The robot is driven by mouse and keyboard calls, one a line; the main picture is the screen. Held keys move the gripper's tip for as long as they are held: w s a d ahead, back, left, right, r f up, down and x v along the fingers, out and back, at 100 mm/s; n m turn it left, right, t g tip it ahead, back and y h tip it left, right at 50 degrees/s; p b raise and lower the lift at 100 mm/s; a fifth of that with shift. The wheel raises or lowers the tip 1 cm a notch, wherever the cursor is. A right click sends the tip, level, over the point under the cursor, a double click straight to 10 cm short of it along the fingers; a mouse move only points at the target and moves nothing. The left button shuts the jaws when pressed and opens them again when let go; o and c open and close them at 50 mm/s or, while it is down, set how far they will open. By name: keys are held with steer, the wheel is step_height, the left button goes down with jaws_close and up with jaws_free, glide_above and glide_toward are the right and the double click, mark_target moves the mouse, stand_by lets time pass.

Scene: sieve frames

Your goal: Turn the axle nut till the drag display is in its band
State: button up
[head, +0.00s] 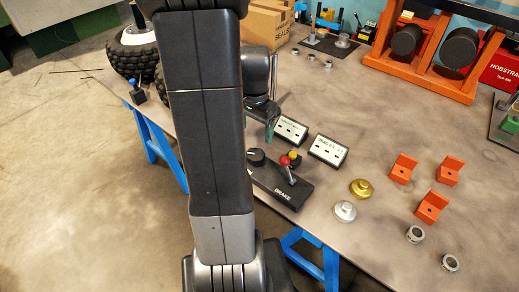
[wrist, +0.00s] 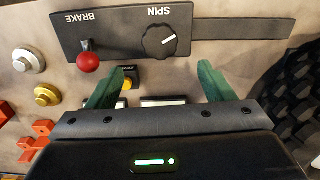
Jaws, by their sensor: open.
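I cannot pick out the axle nut in either view. Two small white-faced display boxes stand on the bench in the head view; the right one (head: 328,151) seems to be the drag display, the other (head: 291,131) stands left of it. Their readings are too small to make out. Only slivers of white faces show in the wrist view, behind my gripper. My gripper (wrist: 161,70) is open, its green fingers apart with nothing held. In the wrist view it points towards the dark panel (wrist: 215,42) with the SPIN knob (wrist: 158,41) and red BRAKE lever (wrist: 88,62).
A treaded wheel (head: 133,50) stands at the left bench edge; tread also fills the wrist view's right side (wrist: 295,85). A gold flange (head: 362,188), silver flange (head: 345,211), orange blocks (head: 403,168) and metal rings (head: 415,234) lie right of the panel.

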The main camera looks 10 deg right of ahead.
mark_target(256, 153)
step_height(256, 153, down, 10)
steer(key=shift+r, duration=0.1)
stand_by(0.4)
steer(key=c, duration=1)
steer(key=shift+n, duration=0.4)
steer(key=n+b, duration=0.2)
steer(key=n, duration=0.3)
steer(key=shift+n, duration=0.3)
steer(key=n+b, duration=0.1)
steer(key=n, duration=0.4)
steer(key=shift+w+n, duration=0.1)
steer(key=shift+n, duration=0.2)
